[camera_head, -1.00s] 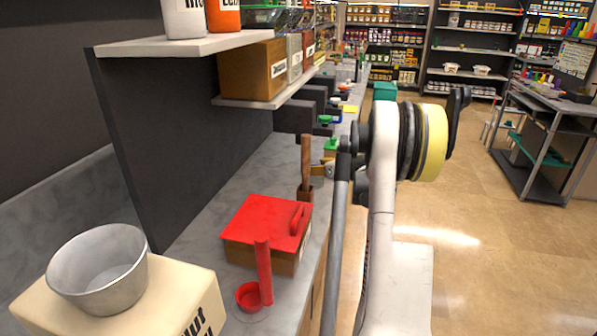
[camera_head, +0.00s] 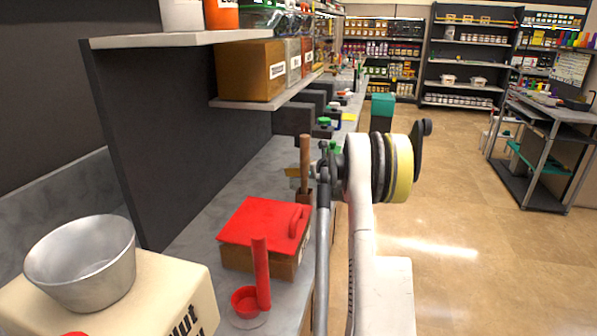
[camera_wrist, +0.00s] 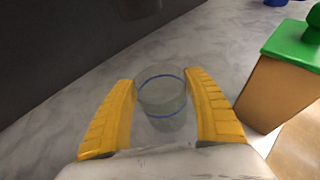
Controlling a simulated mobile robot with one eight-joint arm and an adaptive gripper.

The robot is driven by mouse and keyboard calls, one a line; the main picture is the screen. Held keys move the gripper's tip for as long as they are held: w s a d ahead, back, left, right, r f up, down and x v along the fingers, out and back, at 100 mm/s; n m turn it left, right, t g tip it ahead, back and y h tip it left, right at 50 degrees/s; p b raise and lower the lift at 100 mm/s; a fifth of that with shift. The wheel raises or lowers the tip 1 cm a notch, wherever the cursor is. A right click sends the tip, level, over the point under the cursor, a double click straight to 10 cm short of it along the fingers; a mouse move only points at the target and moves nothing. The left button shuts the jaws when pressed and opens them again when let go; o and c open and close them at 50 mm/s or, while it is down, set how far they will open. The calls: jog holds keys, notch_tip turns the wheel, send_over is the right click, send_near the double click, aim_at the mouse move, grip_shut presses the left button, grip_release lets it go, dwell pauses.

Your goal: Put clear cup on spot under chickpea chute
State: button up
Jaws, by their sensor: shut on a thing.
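The clear cup (camera_wrist: 160,100), with a blue band, stands between the two yellow fingers of my gripper (camera_wrist: 163,112) in the wrist view. The gripper is shut on it, above or at the grey marbled counter (camera_wrist: 62,97); I cannot tell whether the cup touches it. A dark rounded part (camera_wrist: 137,8) hangs at the top of the wrist view. Dark dispensers (camera_head: 292,121) line the wall. No chickpea label or marked spot is readable.
A brown box with a green lid (camera_wrist: 300,42) stands close right of the gripper in the wrist view. A red-lidded box (camera_head: 265,222), a red scoop (camera_head: 262,275) and a metal bowl (camera_head: 82,262) are nearer. A shelf (camera_head: 180,40) overhangs the counter.

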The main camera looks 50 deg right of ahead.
jog(key=shift+f, duration=0.15)
jog(key=o, duration=1.1)
jog(key=shift+o, duration=0.2)
jog(key=shift+r, duration=0.25)
jog(key=p+v, duration=0.3)
jog(key=v, duration=0.9)
jog(key=shift+p, duration=0.35)
